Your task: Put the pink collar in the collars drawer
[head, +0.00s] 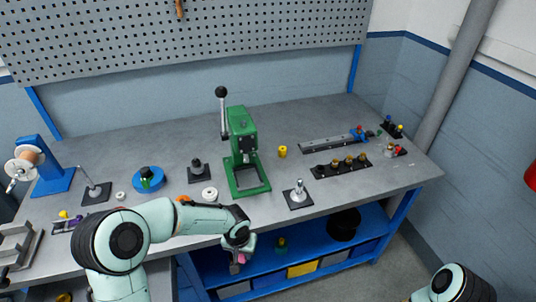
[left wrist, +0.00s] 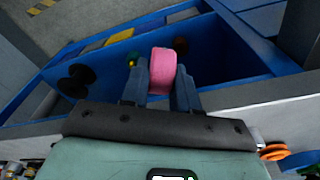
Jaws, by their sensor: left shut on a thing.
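The pink collar (left wrist: 162,72) is pinched between the two fingers of my left gripper (left wrist: 160,88) in the left wrist view. In the head view my left gripper (head: 240,252) hangs just in front of the bench's front edge, and the pink collar (head: 241,259) shows small at its tip. My right gripper is out of view.
The bench (head: 330,198) holds a green press (head: 243,150), a yellow cylinder (head: 283,152) and a white ring (head: 210,193). A yellow bin front (head: 301,269) shows underneath.

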